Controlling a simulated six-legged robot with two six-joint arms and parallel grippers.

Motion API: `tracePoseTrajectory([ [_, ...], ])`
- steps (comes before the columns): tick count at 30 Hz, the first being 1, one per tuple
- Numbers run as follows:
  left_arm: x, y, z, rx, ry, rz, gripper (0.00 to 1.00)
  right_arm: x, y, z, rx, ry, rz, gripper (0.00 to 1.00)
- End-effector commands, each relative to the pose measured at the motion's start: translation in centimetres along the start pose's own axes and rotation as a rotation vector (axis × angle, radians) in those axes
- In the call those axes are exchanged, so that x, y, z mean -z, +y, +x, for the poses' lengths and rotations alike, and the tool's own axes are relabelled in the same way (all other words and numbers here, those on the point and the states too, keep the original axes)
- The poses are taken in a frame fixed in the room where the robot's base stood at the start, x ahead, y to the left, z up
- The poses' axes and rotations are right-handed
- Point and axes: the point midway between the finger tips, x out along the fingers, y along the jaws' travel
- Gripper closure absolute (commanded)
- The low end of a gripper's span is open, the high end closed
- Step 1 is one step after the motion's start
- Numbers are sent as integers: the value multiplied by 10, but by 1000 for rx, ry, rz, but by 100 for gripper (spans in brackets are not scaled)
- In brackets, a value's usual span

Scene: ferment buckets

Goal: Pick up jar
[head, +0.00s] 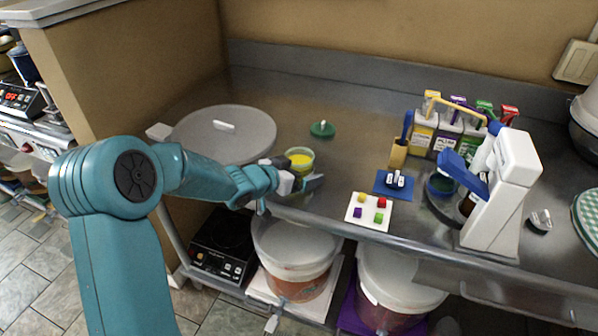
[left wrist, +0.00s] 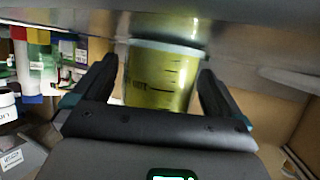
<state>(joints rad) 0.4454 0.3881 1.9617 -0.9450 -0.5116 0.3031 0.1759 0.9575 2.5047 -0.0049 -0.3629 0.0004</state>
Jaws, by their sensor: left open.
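The jar (head: 300,158) is a small clear container with yellow contents and a green tint. It stands open on the steel counter near its front edge. In the left wrist view the jar (left wrist: 160,75) shows marks on its side and lies between the two dark fingers. My left gripper (head: 293,182) is open at the jar's near side, with a finger to each side of it. Whether the fingers touch the jar cannot be told. A green lid (head: 322,129) with a light knob lies behind the jar. My right gripper is not in view.
A large grey round lid (head: 223,134) lies left of the jar. Lidded buckets (head: 295,250) sit below the counter edge.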

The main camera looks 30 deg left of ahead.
Motion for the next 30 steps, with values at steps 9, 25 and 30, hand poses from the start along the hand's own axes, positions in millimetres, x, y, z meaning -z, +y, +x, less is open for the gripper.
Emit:
tracePoseTrajectory([
  [9, 1, 0, -1, 0, 2, 0, 68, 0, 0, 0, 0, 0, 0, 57],
  [25, 38, 0, -16, 1, 7, 3, 68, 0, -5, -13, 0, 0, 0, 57],
  [30, 88, 0, -36, 1, 8, 5, 68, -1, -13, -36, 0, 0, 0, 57],
])
